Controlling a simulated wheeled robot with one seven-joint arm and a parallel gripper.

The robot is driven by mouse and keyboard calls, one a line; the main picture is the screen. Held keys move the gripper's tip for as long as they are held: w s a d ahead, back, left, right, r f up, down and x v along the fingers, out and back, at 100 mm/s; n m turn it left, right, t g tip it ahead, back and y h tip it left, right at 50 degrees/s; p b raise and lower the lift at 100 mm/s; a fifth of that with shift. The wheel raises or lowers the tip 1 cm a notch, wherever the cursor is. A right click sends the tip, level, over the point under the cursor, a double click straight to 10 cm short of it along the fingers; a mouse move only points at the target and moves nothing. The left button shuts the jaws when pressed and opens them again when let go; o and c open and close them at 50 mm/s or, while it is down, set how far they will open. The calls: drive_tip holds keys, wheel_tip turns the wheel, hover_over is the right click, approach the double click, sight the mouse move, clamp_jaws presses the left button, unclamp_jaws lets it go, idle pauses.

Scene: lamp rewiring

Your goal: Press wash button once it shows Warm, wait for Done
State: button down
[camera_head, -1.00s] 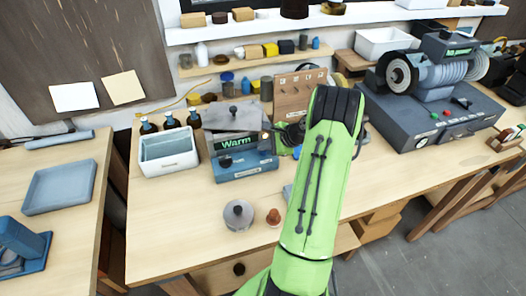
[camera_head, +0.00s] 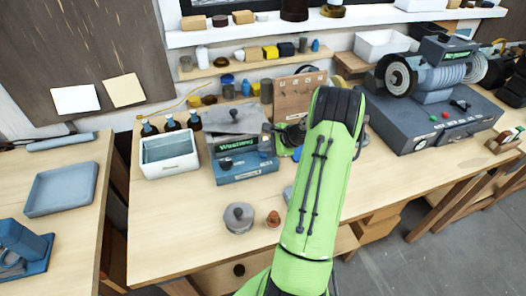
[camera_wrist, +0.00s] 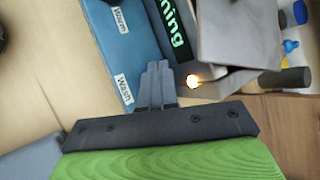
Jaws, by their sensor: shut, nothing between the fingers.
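The blue-grey wash unit (camera_head: 247,168) stands on the bench with a green-lit display (camera_head: 243,162). In the wrist view the blue front panel (camera_wrist: 98,30) carries "Warm" and "Wash" labels. My gripper (camera_wrist: 158,72) is shut and empty, its fingertips at the panel beside the "Wash" label. They hide the button, so contact cannot be told. A small light (camera_wrist: 193,80) glows beside the fingers.
A white-rimmed tub (camera_head: 170,153) stands left of the unit, with several dark bottles behind it. A round grey lidded pot (camera_head: 239,217) and a small brown piece (camera_head: 273,218) sit in front. A large grey machine (camera_head: 430,100) stands at right.

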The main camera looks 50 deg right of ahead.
sight(265, 155)
drive_tip(key=shift+r, duration=0.2)
wheel_tip(265, 155, up, 5)
drive_tip(key=p, duration=0.4)
drive_tip(key=shift+r+p, duration=0.15)
drive_tip(key=shift+p, duration=0.2)
drive_tip(key=shift+f, duration=0.2)
idle(0.4)
